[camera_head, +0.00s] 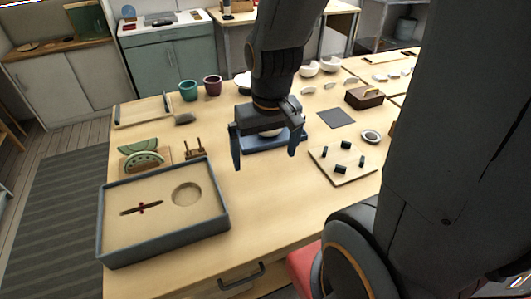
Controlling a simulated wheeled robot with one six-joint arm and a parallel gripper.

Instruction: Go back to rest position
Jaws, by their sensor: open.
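My gripper (266,152) hangs over the middle of the wooden table (262,210), pointing down. Its two blue-grey fingers are spread wide with nothing held between them. Behind and partly hidden by it is a blue tray (262,145) with a pale round thing on it. My dark arm comes down from the top of the view and covers part of the table's back.
A grey-rimmed tray (222,226) with a round recess stands front left. A pegged board (343,168) lies to the right. Teal (188,90) and maroon (212,85) cups, a brown box (365,97) and white bowls (331,63) stand farther back. The table's front middle is clear.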

